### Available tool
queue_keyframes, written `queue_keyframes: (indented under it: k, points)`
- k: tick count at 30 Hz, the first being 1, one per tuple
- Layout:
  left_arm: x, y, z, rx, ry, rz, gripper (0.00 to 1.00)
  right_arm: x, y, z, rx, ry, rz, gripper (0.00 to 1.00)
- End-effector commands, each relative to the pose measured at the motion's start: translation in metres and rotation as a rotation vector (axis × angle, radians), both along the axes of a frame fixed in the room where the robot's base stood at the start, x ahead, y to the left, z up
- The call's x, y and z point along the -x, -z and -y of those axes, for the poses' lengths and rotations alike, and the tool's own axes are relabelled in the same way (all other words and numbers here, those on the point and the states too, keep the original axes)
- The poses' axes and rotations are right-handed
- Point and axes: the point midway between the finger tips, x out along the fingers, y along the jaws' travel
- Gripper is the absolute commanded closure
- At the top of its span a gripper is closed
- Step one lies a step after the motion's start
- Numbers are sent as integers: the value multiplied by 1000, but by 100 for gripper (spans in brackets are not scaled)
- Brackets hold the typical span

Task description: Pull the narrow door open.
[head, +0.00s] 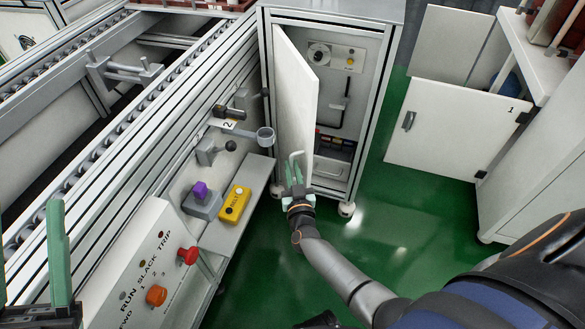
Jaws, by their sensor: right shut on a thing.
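The narrow door (295,95) is a tall pale panel on the cabinet (389,60). It stands ajar, swung out from the frame, and the inside of the cabinet shows to its right. A light bent handle (296,154) is near the door's lower free edge. My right gripper (296,172) is shut on the handle, with its green fingers around it. The exact contact is small and hard to see. My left gripper (29,235) is open and empty at the lower left, its green fingers wide apart, away from the door.
A conveyor frame (160,85) runs along the left. A ledge with a yellow box (235,204) and a control panel with a red button (187,256) stand left of my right arm. A white door marked 1 (450,130) is at right. Green floor (400,225) is clear between.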

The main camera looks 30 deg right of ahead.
Motion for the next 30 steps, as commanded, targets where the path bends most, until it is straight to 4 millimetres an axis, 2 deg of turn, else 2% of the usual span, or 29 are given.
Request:
queue_keyframes:
  k: [1, 21, 22, 30]
  points:
    - [0, -1, 0, 0, -1, 0, 50, -3, -4, 1, 4, 1, 7, 100]
    - [0, -2, -1, 0, -3, 1, 50, -4, -5, 2, 4, 3, 11, 100]
    - [0, -2, -1, 0, -3, 1, 50, -4, -5, 2, 4, 3, 11, 84]
    - [0, -2, -1, -1, -3, 1, 50, -3, -3, 2, 2, 2, 7, 55]
